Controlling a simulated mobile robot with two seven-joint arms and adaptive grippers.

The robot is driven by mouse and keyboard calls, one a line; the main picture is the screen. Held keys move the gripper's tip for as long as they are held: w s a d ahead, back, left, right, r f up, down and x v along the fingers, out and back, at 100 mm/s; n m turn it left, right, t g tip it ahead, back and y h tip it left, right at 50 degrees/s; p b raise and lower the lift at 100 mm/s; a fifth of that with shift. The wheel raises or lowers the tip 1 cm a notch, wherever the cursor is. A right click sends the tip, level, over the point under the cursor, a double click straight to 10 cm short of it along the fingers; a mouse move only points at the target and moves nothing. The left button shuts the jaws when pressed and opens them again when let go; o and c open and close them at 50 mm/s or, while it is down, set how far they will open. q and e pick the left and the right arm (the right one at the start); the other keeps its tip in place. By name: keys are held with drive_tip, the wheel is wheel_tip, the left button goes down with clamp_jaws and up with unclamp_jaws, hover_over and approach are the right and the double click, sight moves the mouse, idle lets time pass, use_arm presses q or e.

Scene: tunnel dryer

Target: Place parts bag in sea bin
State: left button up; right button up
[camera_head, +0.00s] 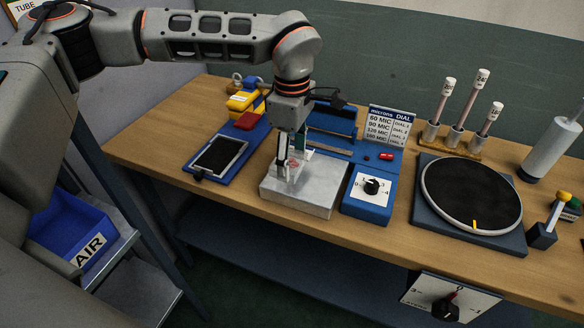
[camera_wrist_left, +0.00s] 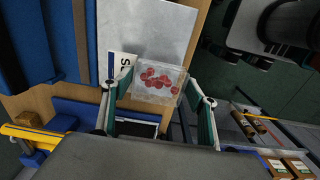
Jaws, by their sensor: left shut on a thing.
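The parts bag (camera_wrist_left: 158,82) is a clear bag with several red round pieces, in the middle of the left wrist view. My left gripper (camera_wrist_left: 156,92) is shut on it, with a finger on each side. In the head view the left gripper (camera_head: 292,172) points down over a pale metal block (camera_head: 310,197) on the workbench, with the bag partly hidden between its fingers. I cannot tell whether the bag touches the block. No bin marked sea is readable in either view. My right gripper is not in view.
A blue bin marked AIR (camera_head: 72,235) sits on a lower shelf at left. On the bench (camera_head: 270,226) are a blue dial box (camera_head: 368,196), a dark round plate (camera_head: 470,192), a framed dark pad (camera_head: 218,156) and several upright labelled tubes (camera_head: 440,100).

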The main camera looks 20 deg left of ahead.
sight(292, 161)
use_arm(q)
drive_tip(key=shift+f, duration=1.8)
drive_tip(key=shift+f, duration=0.1)
drive_tip(key=o, duration=1.3)
